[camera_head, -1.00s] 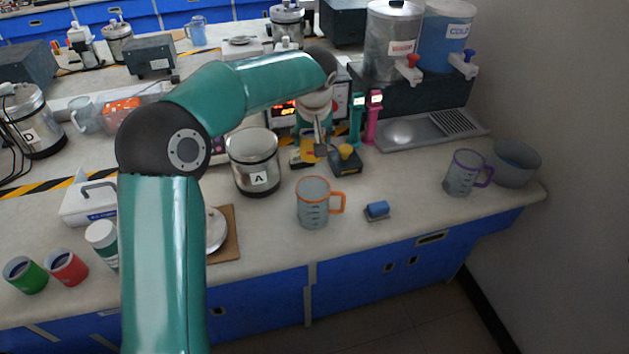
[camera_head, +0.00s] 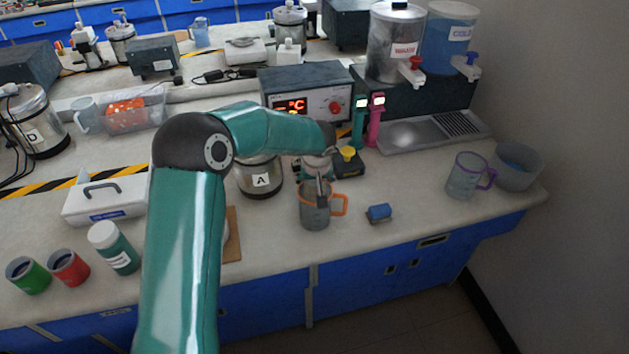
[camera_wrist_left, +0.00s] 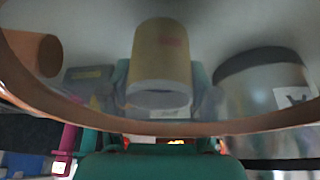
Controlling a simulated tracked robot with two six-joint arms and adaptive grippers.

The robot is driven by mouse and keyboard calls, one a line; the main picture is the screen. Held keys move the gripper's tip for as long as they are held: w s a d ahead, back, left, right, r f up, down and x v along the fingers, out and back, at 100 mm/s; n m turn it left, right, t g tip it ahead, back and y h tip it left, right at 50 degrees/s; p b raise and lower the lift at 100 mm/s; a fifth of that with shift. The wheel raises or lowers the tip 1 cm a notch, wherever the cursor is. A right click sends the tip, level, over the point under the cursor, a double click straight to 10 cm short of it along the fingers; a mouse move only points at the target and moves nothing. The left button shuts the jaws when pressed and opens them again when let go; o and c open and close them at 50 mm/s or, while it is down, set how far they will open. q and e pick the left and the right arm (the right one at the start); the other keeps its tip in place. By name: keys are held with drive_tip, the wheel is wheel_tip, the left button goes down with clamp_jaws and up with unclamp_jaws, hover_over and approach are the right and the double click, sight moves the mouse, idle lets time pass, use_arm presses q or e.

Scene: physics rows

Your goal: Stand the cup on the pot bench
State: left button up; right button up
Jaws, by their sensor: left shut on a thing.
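A grey see-through measuring cup with an orange handle (camera_head: 339,205) stands upright near the front of the near bench (camera_head: 270,258). My left gripper (camera_head: 322,190) reaches down at its upper wall and is shut on it. The gripper covers part of its rim. In the left wrist view the cup's brownish-orange rim (camera_wrist_left: 160,128) crosses close to the camera, with blurred things showing through its wall. A steel pot marked A (camera_head: 262,181) stands left of the cup, partly behind my arm. Which surface is the pot bench I cannot tell. My right gripper is out of view.
A blue sponge block (camera_head: 379,211) lies right of the cup. A purple-handled cup (camera_head: 466,175) and a grey bowl (camera_head: 516,166) stand at the right end. A controller (camera_head: 310,90) and drink dispensers (camera_head: 397,45) are behind. Green and red cups (camera_head: 68,267) stand at left.

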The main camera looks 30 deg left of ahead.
use_arm(q)
drive_tip(key=o, duration=1.3)
drive_tip(key=b+v, duration=0.1)
drive_tip(key=v, duration=1.1)
drive_tip(key=shift+s, duration=0.1)
